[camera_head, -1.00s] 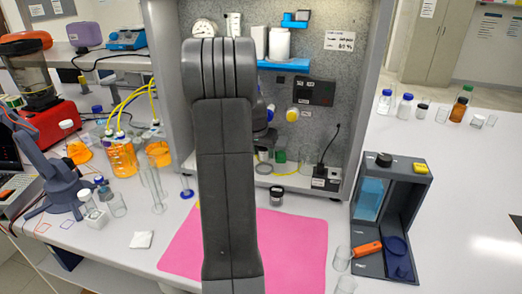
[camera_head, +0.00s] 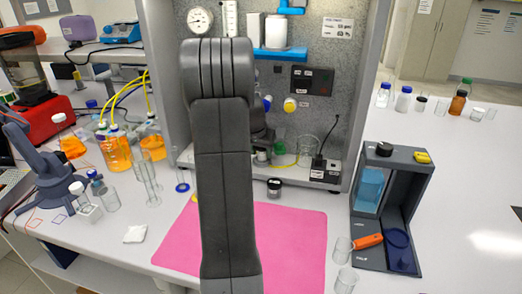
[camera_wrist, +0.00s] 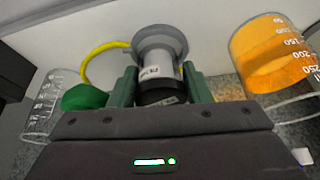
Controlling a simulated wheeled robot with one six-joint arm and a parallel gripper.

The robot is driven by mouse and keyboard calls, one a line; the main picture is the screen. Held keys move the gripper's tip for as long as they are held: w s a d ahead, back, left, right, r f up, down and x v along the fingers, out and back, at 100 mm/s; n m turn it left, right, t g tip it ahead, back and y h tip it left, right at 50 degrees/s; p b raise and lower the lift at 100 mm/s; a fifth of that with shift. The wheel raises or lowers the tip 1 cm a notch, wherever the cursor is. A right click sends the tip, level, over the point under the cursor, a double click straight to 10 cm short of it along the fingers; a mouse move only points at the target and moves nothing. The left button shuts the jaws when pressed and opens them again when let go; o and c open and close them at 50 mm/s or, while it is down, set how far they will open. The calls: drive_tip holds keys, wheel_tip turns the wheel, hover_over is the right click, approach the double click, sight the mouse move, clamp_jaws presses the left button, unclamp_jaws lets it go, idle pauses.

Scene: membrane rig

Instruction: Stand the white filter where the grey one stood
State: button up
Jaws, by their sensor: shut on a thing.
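A white cylinder (camera_head: 276,32), which looks like the white filter, stands on a blue bracket (camera_head: 280,54) high on the rig's speckled panel. In the wrist view my gripper (camera_wrist: 160,88) is shut on a short cylinder (camera_wrist: 153,66) with a pale labelled body and dark near end. A grey ring (camera_wrist: 160,37) shows at its far end. I cannot tell whether this is the grey filter. My arm hides the gripper in the head view.
The wrist view shows a beaker of orange liquid (camera_wrist: 275,52) at right, a green cap (camera_wrist: 84,97) and a graduated glass (camera_wrist: 45,105) at left. In the head view, a black-lidded jar (camera_head: 274,187) stands by the largely clear pink mat (camera_head: 295,235). A grey stand (camera_head: 415,195) is at right.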

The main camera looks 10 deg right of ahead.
drive_tip(key=shift+f+b, duration=0.35)
idle(0.7)
idle(0.3)
drive_tip(key=o, duration=1.4)
drive_tip(key=shift+o, duration=0.2)
drive_tip(key=b+v, duration=0.1)
drive_tip(key=v, duration=1.3)
drive_tip(key=shift+w, duration=0.1)
drive_tip(key=p+x, duration=0.1)
drive_tip(key=x, duration=1.3)
